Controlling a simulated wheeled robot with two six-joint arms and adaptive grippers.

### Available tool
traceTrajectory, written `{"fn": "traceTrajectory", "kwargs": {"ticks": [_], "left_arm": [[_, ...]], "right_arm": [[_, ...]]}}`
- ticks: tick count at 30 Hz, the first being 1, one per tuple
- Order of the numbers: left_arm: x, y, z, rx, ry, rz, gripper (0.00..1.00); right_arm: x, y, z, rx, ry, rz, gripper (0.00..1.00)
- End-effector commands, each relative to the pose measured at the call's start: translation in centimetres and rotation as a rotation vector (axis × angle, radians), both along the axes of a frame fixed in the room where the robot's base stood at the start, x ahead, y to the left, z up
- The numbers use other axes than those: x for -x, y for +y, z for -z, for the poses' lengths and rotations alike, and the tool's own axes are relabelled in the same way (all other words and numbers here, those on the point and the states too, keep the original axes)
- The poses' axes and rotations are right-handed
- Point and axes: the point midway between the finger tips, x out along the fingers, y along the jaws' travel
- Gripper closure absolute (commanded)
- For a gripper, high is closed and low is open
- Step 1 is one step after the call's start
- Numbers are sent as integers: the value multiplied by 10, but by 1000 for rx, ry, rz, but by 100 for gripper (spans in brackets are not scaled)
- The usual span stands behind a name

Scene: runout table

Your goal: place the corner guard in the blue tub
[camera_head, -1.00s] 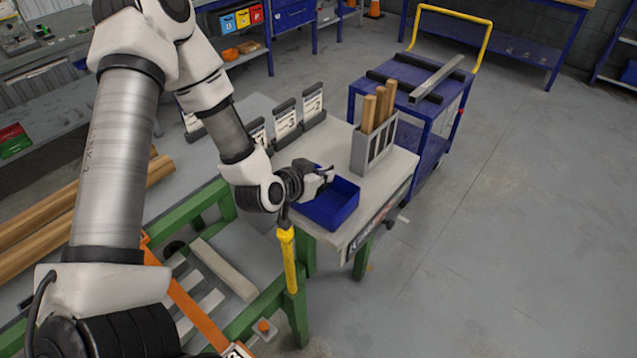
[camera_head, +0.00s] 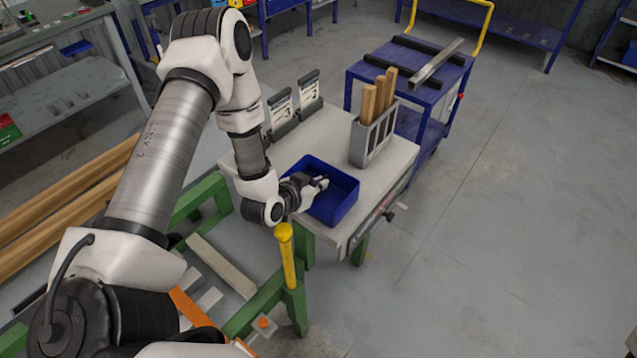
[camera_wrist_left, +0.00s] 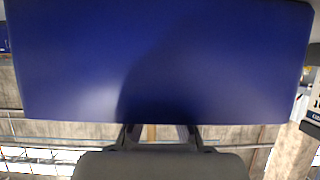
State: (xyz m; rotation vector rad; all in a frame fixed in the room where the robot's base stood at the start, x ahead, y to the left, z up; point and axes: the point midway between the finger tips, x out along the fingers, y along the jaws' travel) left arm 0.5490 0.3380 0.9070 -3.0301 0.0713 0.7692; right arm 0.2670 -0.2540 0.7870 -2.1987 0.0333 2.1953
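The blue tub (camera_head: 338,212) sits on the light table's near end in the head view. My left gripper (camera_head: 322,183) is at the tub's left side, with its fingers over the tub's opening. Its fingertips look apart, with nothing clearly between them. In the left wrist view a large plain blue surface (camera_wrist_left: 160,60), apparently the tub, fills most of the picture. The fingers (camera_wrist_left: 160,133) show below it with a gap between them. I cannot make out the corner guard in any view. My right gripper is not in view.
A grey holder with wooden bars (camera_head: 374,138) stands behind the tub. Card stands (camera_head: 283,112) line the table's left side. A yellow-capped post (camera_head: 287,255) rises close below my left wrist. A blue cart (camera_head: 425,105) stands beyond; the floor at right is clear.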

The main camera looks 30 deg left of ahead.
Motion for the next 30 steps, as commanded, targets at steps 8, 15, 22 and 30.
{"fn": "traceTrajectory", "kwargs": {"ticks": [8,15,22,30], "left_arm": [[0,0,3,-1,1,-1,69],[0,0,3,-1,1,-1,69],[13,2,-6,3,1,-5,69],[74,4,-42,8,-1,-8,69]], "right_arm": [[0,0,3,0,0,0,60],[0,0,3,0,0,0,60],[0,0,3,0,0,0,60],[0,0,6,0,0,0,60]]}}
